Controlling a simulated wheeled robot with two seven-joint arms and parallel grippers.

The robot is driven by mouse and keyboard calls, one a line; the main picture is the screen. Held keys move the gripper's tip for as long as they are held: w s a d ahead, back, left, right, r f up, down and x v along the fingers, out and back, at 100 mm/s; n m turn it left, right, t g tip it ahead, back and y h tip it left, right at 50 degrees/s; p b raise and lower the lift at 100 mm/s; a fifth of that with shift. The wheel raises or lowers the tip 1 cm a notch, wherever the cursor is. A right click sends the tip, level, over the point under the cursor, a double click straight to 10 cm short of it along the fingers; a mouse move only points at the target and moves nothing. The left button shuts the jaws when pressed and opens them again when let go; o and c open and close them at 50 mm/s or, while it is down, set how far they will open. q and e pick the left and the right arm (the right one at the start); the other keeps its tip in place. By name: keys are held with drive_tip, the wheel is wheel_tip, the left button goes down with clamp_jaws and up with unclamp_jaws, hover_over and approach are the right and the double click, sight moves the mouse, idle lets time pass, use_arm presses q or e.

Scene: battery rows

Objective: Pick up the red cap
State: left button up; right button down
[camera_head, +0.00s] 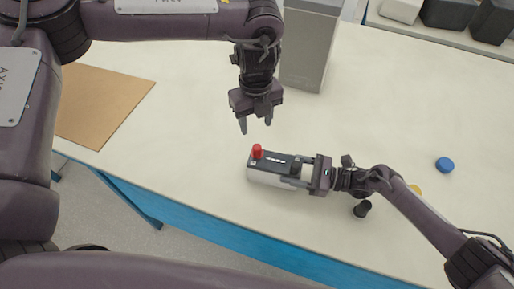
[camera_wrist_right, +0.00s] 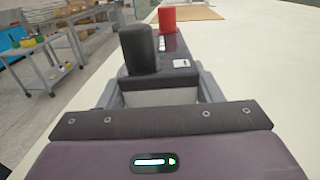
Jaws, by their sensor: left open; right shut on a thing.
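The red cap (camera_head: 257,151) stands upright on the left end of a battery (camera_head: 266,174) with a dark top and pale sides. It also shows in the right wrist view (camera_wrist_right: 167,19), at the battery's far end. A black cap (camera_wrist_right: 137,48) stands on the end nearer my right gripper. My right gripper (camera_head: 297,172) is shut on that right end of the battery, one finger on each side. My left gripper (camera_head: 256,124) is open, points down and is empty, just behind the red cap and apart from it.
A grey box (camera_head: 307,50) stands behind the left gripper. A brown board (camera_head: 103,104) lies at the left. A loose black cap (camera_head: 362,208), a blue cap (camera_head: 445,164) and a partly hidden yellow one (camera_head: 415,189) lie at the right. The table's front edge is close to the battery.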

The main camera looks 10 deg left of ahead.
sight(257, 147)
use_arm(q)
drive_tip(key=f, duration=0.9)
drive_tip(key=shift+s+d, duration=0.15)
drive_tip(key=shift+d, duration=0.05)
drive_tip(key=shift+c, duration=0.2)
drive_tip(key=c, duration=1)
